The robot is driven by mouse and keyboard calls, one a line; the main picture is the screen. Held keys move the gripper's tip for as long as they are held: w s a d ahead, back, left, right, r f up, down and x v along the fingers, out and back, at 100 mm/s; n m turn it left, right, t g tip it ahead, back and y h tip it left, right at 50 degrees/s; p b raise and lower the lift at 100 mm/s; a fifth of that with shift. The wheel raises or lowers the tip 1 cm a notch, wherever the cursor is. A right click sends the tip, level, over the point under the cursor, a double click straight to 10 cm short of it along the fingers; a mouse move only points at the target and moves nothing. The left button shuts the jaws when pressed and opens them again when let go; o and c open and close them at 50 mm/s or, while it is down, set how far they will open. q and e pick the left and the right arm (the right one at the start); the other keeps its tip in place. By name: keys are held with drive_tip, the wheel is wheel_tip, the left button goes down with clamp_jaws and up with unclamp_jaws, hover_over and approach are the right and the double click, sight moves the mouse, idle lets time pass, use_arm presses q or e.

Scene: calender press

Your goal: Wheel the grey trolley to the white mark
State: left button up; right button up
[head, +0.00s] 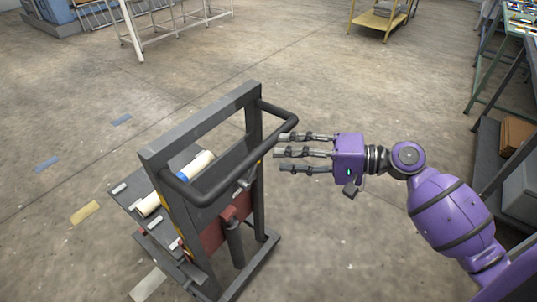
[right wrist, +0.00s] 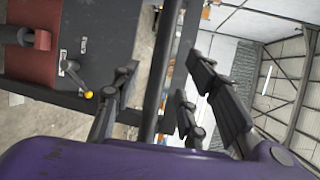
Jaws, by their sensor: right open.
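The grey trolley (head: 200,128) stands upright in the middle of the head view, with a dark upright frame and a bar handle (head: 235,160) on its near side. My purple right gripper (head: 281,152) is open at the handle's right end, fingers pointing left. In the right wrist view, a dark bar (right wrist: 158,75) runs between the open fingers (right wrist: 160,95); I cannot tell whether they touch it. A pale, whitish mark (head: 148,284) lies on the floor beside the trolley's base, at the bottom of the head view. My left gripper is not in view.
A yellow mark (head: 85,212) and two blue marks (head: 45,163) (head: 121,119) lie on open floor left of the trolley. A white-framed table (head: 180,28) and a yellow cart (head: 380,18) stand at the back. Shelving (head: 500,140) is at the right.

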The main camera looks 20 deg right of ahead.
drive_tip(key=shift+v, duration=2.25)
drive_tip(key=w+d+f+n+t+h, duration=0.1)
drive_tip(key=w+d+f+h, duration=0.15)
drive_tip(key=f, duration=0.25)
drive_tip(key=w+d+f+n+t+h, duration=0.1)
drive_tip(key=d+f+h, duration=0.1)
drive_tip(key=f+h, duration=0.3)
drive_tip(key=s+d+f+n+h+p, duration=0.1)
drive_tip(key=s+f+n+h, duration=0.15)
drive_tip(key=f, duration=0.35)
drive_tip(key=s+d+f+n+h, duration=0.1)
drive_tip(key=s+f, duration=0.3)
drive_tip(key=f, duration=0.2)
use_arm(q)
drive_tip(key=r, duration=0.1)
drive_tip(key=p, duration=0.1)
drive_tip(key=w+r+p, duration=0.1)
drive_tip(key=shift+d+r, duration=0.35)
use_arm(e)
drive_tip(key=s+a+f, duration=0.3)
drive_tip(key=s, duration=0.4)
drive_tip(key=s+a+f+n+g+h, duration=0.1)
drive_tip(key=s+a+f, duration=0.2)
drive_tip(key=s, duration=0.5)
drive_tip(key=s+a+f+n+h, duration=0.1)
drive_tip(key=s+a+f, duration=0.3)
drive_tip(key=s, duration=0.4)
drive_tip(key=shift+f+g, duration=0.3)
drive_tip(key=shift+f, duration=0.45)
